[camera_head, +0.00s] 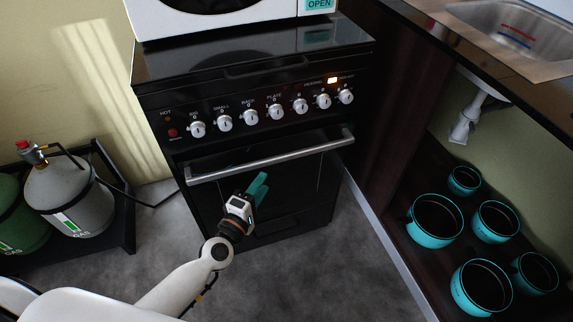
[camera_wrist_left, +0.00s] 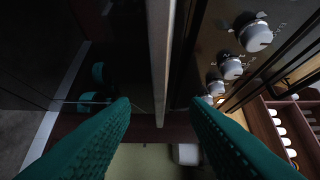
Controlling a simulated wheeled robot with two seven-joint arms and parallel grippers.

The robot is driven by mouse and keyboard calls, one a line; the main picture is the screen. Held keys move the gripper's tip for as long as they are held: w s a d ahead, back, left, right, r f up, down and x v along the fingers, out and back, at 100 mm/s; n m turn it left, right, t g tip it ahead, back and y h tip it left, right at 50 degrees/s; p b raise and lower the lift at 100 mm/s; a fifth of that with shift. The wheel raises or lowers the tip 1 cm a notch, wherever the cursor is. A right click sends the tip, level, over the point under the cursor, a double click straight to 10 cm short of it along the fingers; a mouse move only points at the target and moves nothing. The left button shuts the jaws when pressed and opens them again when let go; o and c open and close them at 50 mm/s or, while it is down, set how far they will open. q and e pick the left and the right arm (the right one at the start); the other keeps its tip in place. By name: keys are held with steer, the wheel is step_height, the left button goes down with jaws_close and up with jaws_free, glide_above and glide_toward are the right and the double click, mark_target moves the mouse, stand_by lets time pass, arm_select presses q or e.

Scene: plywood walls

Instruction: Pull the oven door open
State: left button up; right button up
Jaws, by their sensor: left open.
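The black oven door (camera_head: 290,183) is upright in the front of the stove and looks shut or nearly shut. Its long silver handle (camera_head: 290,155) runs across the top, below the knobs. My left gripper (camera_head: 259,187) has teal fingers, is open and empty, and shows just below the middle of the handle in the head view. In the left wrist view, the handle (camera_wrist_left: 160,55) runs as a pale upright bar in line with the gap between the open fingers (camera_wrist_left: 160,105). I see no finger contact with it. My right gripper is not in view.
The stove's knobs (camera_head: 275,112) sit above the handle, and a microwave (camera_head: 220,22) stands on top. Gas bottles (camera_head: 72,198) stand on a dark rack at left. A counter with teal pots (camera_head: 436,221) below is at right. Grey floor before the stove is clear.

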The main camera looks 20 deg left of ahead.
mark_target(278, 162)
arm_select(q)
steer(key=w, duration=0.3)
steer(key=w+d, duration=0.1)
steer(key=w, duration=0.5)
steer(key=shift+d, duration=0.4)
steer(key=shift+w+d+b, duration=0.1)
steer(key=shift+w+b, duration=0.2)
steer(key=shift+w, duration=0.2)
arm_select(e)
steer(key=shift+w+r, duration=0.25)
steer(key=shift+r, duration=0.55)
arm_select(q)
jaws_close()
